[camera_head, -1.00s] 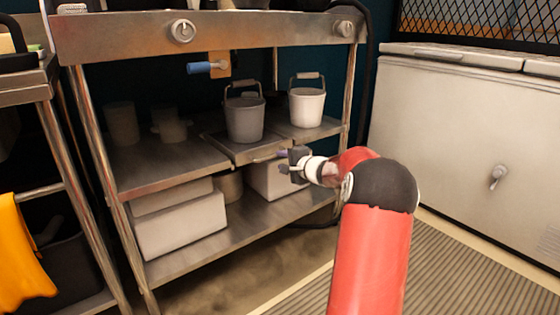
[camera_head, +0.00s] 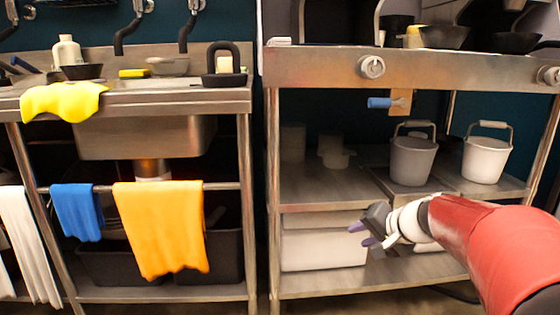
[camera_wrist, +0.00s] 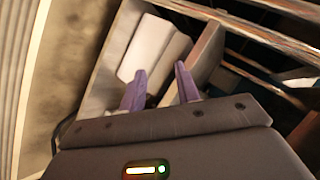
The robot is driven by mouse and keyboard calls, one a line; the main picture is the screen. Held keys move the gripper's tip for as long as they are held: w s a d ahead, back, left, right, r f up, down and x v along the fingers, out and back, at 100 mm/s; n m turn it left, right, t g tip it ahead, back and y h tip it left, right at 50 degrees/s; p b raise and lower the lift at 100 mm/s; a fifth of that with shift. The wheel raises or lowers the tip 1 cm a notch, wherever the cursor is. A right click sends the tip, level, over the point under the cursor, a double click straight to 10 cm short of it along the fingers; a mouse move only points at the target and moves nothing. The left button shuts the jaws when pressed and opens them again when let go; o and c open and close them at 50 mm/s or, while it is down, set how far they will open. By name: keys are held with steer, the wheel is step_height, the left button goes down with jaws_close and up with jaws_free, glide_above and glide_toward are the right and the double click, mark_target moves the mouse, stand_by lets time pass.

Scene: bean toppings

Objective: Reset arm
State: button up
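My gripper (camera_head: 364,235) is at the lower right of the head view, in front of the steel shelf unit (camera_head: 325,75). Its two purple fingers also show in the wrist view (camera_wrist: 160,90); they are apart with nothing between them. My red arm reaches in from the right edge. White boxes (camera_head: 318,250) on the lower shelf lie behind the gripper. I cannot tell the exact gap between the fingers and the shelf.
Two pails, a grey one (camera_head: 412,160) and a white one (camera_head: 486,158), stand on the middle shelf. A sink counter (camera_head: 200,100) is at left, with an orange cloth (camera_head: 160,230) and a blue cloth (camera_head: 76,212) hanging below. Floor shows beside the shelf in the wrist view.

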steer(key=s+a+f+n+g+h, duration=0.1)
steer(key=s+a+n, duration=0.15)
steer(key=s, duration=0.45)
steer(key=s+a+n+g+h, duration=0.15)
steer(key=s+a, duration=0.25)
steer(key=s, duration=0.4)
steer(key=s+d+f+n+h, duration=0.1)
steer(key=s+f, duration=0.1)
steer(key=s, duration=0.4)
steer(key=s+d+f+n+h, duration=0.1)
steer(key=s+d+f+n, duration=0.1)
steer(key=s, duration=0.4)
step_height(320, 180, up, 13)
steer(key=p, duration=1.2)
steer(key=shift+a+f+g, duration=0.2)
steer(key=shift+g, duration=0.15)
steer(key=shift+w, duration=0.1)
